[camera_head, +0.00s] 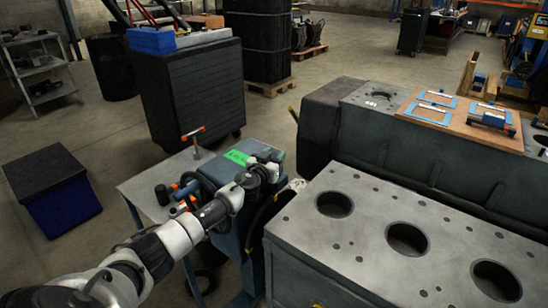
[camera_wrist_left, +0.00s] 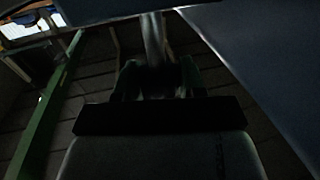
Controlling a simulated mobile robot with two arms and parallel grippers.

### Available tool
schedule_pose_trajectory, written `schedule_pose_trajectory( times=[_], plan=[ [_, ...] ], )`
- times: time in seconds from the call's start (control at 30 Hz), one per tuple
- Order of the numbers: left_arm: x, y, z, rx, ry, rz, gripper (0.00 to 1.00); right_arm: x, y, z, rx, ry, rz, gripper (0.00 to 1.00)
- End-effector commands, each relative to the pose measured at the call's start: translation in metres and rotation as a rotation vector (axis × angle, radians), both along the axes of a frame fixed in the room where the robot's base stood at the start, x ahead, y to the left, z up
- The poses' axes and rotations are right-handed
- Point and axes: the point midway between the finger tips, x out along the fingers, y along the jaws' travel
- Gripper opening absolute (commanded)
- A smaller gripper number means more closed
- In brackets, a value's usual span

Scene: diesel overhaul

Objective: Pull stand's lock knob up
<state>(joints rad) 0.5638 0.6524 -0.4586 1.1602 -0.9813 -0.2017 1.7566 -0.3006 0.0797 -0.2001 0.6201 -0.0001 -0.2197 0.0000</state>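My left arm reaches over the small grey cart in the head view, and its wrist (camera_head: 258,172) is beside the teal box with a green label (camera_head: 237,157). The fingertips are hidden there. In the left wrist view my left gripper (camera_wrist_left: 158,80) has its two dark fingers apart, one on each side of a grey upright post (camera_wrist_left: 152,38). A dark shape sits between the fingers at the post's lower end. It is too dark to tell whether it is the lock knob or whether the fingers touch it. My right gripper is not in view.
A T-handled tool with orange grips (camera_head: 194,138) and a black cylinder (camera_head: 162,195) are on the cart (camera_head: 143,184). A large grey engine block (camera_head: 372,213) with round bores stands close on the right. A green bar (camera_wrist_left: 48,112) runs along the left of the wrist view.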

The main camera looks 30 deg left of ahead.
Motion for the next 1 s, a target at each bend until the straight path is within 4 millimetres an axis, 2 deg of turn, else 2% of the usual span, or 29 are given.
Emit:
schedule_pose_trajectory(
  times=[0.03, 0.2, 0.33, 0.5, 0.6, 0.97, 1.0],
  plan=[
    [0.0, 0.0, 0.0, 0.0, 0.0, 0.0, 0.24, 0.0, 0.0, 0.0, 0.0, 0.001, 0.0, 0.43],
    [0.0, 0.0, 0.0, 0.0, 0.0, 0.0, 0.0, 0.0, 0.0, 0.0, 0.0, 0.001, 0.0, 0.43],
    [0.0, 0.0, 0.007, 0.0, 0.0, 0.0, 0.0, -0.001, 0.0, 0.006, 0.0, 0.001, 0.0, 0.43],
    [0.0, 0.0, 0.031, -0.002, -0.001, 0.001, 0.0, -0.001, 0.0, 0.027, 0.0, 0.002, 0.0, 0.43],
    [0.0, 0.001, 0.04, -0.001, -0.002, 0.001, 0.0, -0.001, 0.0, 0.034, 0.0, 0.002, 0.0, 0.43],
    [0.0, 0.001, 0.043, 0.0, -0.007, 0.001, 0.0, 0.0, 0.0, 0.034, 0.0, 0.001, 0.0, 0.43],
    [0.0, 0.001, 0.043, 0.0, -0.007, 0.001, 0.44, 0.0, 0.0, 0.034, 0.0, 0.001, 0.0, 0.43]
  ],
)
